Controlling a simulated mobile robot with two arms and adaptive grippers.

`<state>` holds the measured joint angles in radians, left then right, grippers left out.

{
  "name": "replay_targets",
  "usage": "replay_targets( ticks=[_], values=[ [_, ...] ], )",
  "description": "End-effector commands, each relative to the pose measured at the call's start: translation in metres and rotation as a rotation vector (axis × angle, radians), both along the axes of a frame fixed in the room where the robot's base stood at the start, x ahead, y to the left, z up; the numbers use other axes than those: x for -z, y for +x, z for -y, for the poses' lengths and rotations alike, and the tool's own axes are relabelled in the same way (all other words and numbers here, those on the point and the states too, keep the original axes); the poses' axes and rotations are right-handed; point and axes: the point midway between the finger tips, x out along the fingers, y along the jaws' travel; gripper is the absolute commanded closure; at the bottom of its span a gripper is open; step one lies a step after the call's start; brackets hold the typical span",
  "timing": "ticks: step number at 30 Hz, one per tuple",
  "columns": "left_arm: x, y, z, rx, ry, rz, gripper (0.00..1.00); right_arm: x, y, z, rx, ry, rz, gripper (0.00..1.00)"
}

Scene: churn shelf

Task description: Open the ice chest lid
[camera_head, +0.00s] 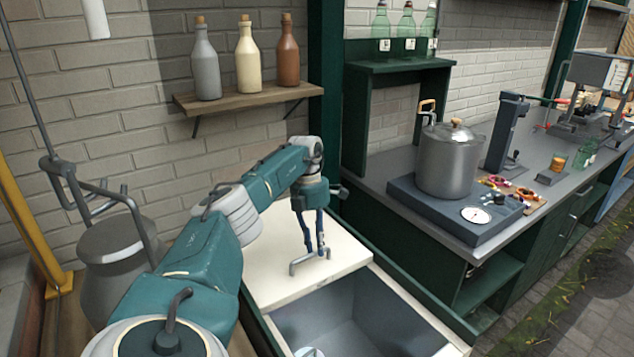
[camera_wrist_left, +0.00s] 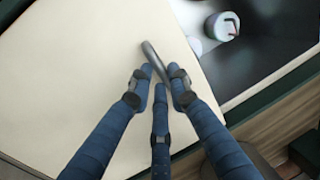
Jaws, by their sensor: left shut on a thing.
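The ice chest lid (camera_head: 290,277) is a flat cream panel lying level over the back part of the ice chest (camera_head: 455,349). The front part of the chest is uncovered and shows its grey interior. A grey bar handle (camera_head: 301,263) stands on the lid near its front edge. My left gripper (camera_head: 319,250) points down and is shut on the handle. In the left wrist view, its blue fingers (camera_wrist_left: 161,82) close around the handle (camera_wrist_left: 153,60), with the pale lid (camera_wrist_left: 75,60) beneath. My right gripper is not in view.
A white, round-topped item (camera_head: 309,351) is inside the chest. A grey churn (camera_head: 120,262) stands left of my arm. A wall shelf (camera_head: 245,98) with bottles is above. A counter (camera_head: 377,178) with a steel pot (camera_head: 448,165) on a scale is to the right.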

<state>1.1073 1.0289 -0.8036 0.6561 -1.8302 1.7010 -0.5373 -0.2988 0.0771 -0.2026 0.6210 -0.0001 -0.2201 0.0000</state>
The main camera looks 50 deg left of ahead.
Motion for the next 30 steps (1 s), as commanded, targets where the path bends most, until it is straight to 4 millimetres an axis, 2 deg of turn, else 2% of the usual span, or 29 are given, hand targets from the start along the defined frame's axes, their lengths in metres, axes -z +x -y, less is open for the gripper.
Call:
replay_targets(
  ticks=[1, 3, 4, 12, 16, 20, 24, 30],
  values=[
    [-0.002, 0.001, -0.001, -0.002, 0.002, 0.005, 0.8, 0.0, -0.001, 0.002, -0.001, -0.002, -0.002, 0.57],
    [-0.002, 0.001, -0.001, -0.002, 0.002, 0.005, 0.67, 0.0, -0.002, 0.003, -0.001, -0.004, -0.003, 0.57],
    [-0.002, 0.001, -0.001, -0.002, 0.002, 0.005, 0.63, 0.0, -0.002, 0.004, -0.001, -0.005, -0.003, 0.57],
    [-0.001, 0.001, 0.0, -0.001, 0.0, 0.002, 0.63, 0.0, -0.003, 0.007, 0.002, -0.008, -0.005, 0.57],
    [-0.008, 0.001, -0.002, -0.001, 0.0, 0.003, 0.63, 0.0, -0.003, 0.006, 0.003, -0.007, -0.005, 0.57],
    [-0.03, 0.002, -0.006, -0.003, 0.0, 0.007, 0.63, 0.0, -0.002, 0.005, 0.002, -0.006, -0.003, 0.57],
    [-0.061, 0.003, -0.012, -0.004, -0.001, 0.009, 0.63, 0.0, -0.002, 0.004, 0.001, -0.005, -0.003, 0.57],
    [-0.098, 0.003, -0.019, -0.003, 0.0, 0.007, 0.63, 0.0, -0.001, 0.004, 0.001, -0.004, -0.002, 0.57]
  ],
)
